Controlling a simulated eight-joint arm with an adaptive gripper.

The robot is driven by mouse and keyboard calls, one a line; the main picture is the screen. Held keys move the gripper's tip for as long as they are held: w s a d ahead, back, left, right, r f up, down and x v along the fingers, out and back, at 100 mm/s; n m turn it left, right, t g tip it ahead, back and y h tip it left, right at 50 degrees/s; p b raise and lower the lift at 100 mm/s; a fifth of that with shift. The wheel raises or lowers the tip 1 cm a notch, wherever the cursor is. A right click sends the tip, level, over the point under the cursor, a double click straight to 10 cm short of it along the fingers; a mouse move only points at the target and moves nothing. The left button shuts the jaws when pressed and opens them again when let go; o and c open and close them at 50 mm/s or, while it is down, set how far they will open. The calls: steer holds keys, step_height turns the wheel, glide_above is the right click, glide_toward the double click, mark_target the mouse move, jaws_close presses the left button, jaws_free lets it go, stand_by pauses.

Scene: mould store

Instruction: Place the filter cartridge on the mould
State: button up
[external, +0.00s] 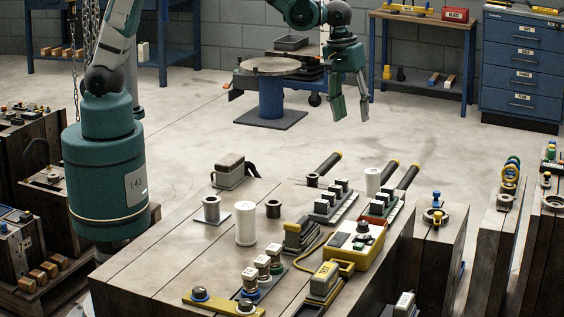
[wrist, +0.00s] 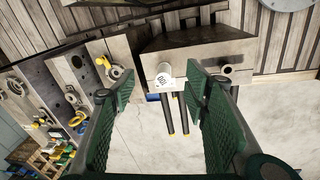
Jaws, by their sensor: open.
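Two white cylinders that could be the filter cartridge stand on the large steel mould (external: 180,262) in the external view. One, a white spool-like cylinder (external: 245,224), is near the middle; the other, a smaller white cylinder (external: 372,181), is by the far edge. In the wrist view a white cylinder (wrist: 164,78) with dark print on its end shows between my fingers, well beyond them, near two black rods. My gripper (external: 351,108) is open and empty, high beyond the mould's far edge, touching nothing. It also shows in the wrist view (wrist: 160,88).
A yellow control box (external: 357,243), a grey block (external: 229,170) and several small fittings crowd the mould top. Black rods with yellow ends (external: 328,163) stick out past its far edge. More blocks stand at the right. Open floor lies beyond the mould.

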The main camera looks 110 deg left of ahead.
steer(key=s+d+r+m+t, duration=0.2)
steer(key=s+d+r+m, duration=0.5)
steer(key=s+d+r, duration=0.65)
steer(key=s+d+m+t, duration=0.1)
steer(key=s+d+m, duration=0.3)
steer(key=s, duration=0.5)
steer(key=s+d+m+t, duration=0.2)
steer(key=s+d+m, duration=0.2)
steer(key=s, duration=0.6)
steer(key=shift+s+d+r+m+h, duration=0.15)
steer(key=shift+d+r+m+h, duration=0.15)
steer(key=shift+d, duration=0.6)
steer(key=shift+f, duration=0.1)
step_height(320, 180, down, 7)
steer(key=b, duration=0.7)
